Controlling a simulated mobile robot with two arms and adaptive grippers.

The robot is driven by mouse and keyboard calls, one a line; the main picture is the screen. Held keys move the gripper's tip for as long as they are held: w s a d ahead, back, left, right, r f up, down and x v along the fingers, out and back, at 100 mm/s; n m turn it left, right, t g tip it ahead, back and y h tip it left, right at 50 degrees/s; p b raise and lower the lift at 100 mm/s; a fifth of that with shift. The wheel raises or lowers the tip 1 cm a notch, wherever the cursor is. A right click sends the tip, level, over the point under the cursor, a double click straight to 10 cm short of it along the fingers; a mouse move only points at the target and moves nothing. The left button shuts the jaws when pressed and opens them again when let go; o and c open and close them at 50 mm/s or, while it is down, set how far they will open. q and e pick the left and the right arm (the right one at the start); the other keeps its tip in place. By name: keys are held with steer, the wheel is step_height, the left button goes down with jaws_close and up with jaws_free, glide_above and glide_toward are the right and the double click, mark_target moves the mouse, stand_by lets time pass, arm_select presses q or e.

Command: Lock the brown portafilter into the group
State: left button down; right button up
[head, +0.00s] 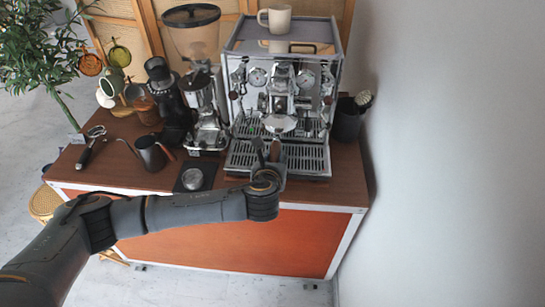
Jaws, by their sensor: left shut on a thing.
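The espresso machine (325,100) stands at the back right of the cart, with its group (281,78) at the front centre. The brown portafilter (275,151) shows as a short piece of brown handle in front of the machine. A round silver piece (280,123) sits below the group; I cannot tell if it is the portafilter's head. My left gripper (267,152) is shut on the brown handle, above the front of the drip tray (312,158). My wrist hides the rest of the handle. My right gripper is out of view.
A grinder (205,105) stands left of the machine. A black kettle (152,153), a tamping mat (184,184) with a silver tamper (193,179) and a black-handled tool (88,150) are on the left. A dark pot (346,122) stands right, near the wall. A cup (276,18) is on the machine.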

arm_select(q)
steer(key=shift+d+r+n+y, duration=0.1)
steer(key=shift+d+n+y, duration=0.5)
steer(key=shift+d+y, duration=0.15)
steer(key=c, duration=1)
jaws_free()
steer(key=shift+a, duration=0.1)
steer(key=shift+o, duration=0.2)
steer(key=shift+s, duration=0.1)
steer(key=a+v, duration=0.1)
steer(key=v, duration=1.1)
steer(key=shift+d, duration=0.5)
